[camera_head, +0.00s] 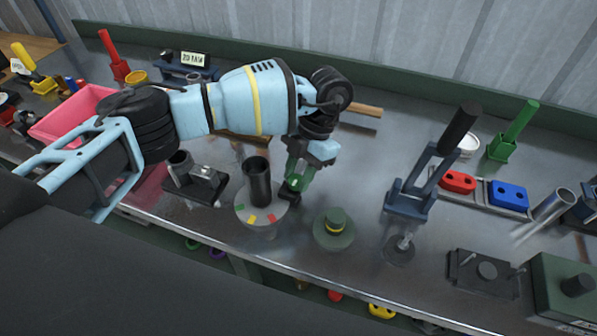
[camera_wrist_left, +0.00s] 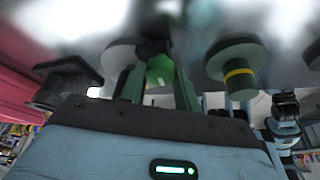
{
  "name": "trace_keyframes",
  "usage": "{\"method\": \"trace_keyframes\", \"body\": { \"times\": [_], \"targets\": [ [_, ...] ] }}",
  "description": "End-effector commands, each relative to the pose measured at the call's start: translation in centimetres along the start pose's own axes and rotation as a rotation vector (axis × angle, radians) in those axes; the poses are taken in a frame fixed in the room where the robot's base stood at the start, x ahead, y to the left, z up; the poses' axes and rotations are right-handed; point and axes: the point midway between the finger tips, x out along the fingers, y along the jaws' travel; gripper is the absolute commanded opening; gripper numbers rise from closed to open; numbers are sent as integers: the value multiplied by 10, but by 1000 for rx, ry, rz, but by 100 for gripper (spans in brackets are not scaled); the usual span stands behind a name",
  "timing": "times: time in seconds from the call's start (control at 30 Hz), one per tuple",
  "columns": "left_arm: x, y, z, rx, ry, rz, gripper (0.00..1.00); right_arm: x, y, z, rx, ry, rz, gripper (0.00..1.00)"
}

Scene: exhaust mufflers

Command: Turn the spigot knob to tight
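The spigot knob seems to be the bright green ball (camera_head: 295,184), joined to a dark part beside a pale round dial (camera_head: 245,213). The dial has red, yellow and green marks and an upright black pipe (camera_head: 258,182). My left gripper (camera_head: 300,172) reaches down at the dial's right side. In the left wrist view, its two dark green fingers (camera_wrist_left: 160,85) stand on either side of the green knob (camera_wrist_left: 159,69), which fills the gap between their tips. The dial's pale edge (camera_wrist_left: 122,54) shows just left of them. My right gripper is not seen.
A green disc with a yellow-banded knob (camera_head: 334,228) stands close to the right. A toggle clamp (camera_head: 410,197) is farther right. A dark block fixture (camera_head: 194,186) stands left of the dial. Red and blue blocks lie in a tray at right.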

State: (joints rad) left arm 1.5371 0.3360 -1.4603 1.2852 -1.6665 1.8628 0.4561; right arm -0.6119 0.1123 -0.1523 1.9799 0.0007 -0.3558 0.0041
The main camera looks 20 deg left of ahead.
Motion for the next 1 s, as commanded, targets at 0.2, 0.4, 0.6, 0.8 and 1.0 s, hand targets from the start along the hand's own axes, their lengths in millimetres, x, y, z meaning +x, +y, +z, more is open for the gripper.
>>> {"method": "trace_keyframes", "body": {
  "times": [0.2, 0.4, 0.6, 0.8, 1.0],
  "targets": [
    [0, 0, 0, 1, 0, 0, 10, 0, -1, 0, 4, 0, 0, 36],
    [-1, 0, 0, 28, -1, 11, 10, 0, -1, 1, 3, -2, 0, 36],
    [-1, -1, 0, 117, -2, 48, 10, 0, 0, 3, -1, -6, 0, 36],
    [-1, -2, 0, 269, -2, 112, 10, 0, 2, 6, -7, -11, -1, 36],
    [-1, -4, 0, 444, -2, 186, 10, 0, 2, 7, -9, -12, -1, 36]
  ]
}}
